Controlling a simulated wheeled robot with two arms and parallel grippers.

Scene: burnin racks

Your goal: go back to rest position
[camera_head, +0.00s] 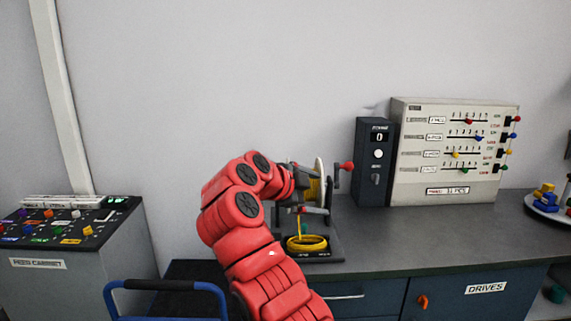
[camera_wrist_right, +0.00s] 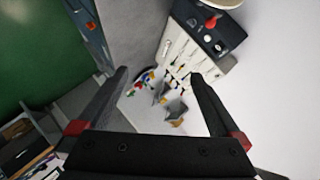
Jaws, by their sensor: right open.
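My right arm, red, reaches up from the bottom middle of the head view. Its dark gripper (camera_head: 304,190) is at the winder (camera_head: 320,174), which has a pale disc, a yellow spool and a crank with a red knob (camera_head: 348,166). The arm and gripper hide part of the winder, and I cannot tell whether they touch it. In the right wrist view the two fingers (camera_wrist_right: 160,78) are spread wide with nothing between them. My left gripper is not in view.
A yellow coil (camera_head: 307,244) lies below the winder on the dark counter (camera_head: 420,235). Behind stand a dark counter box (camera_head: 373,180) and a beige slider panel (camera_head: 450,185).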

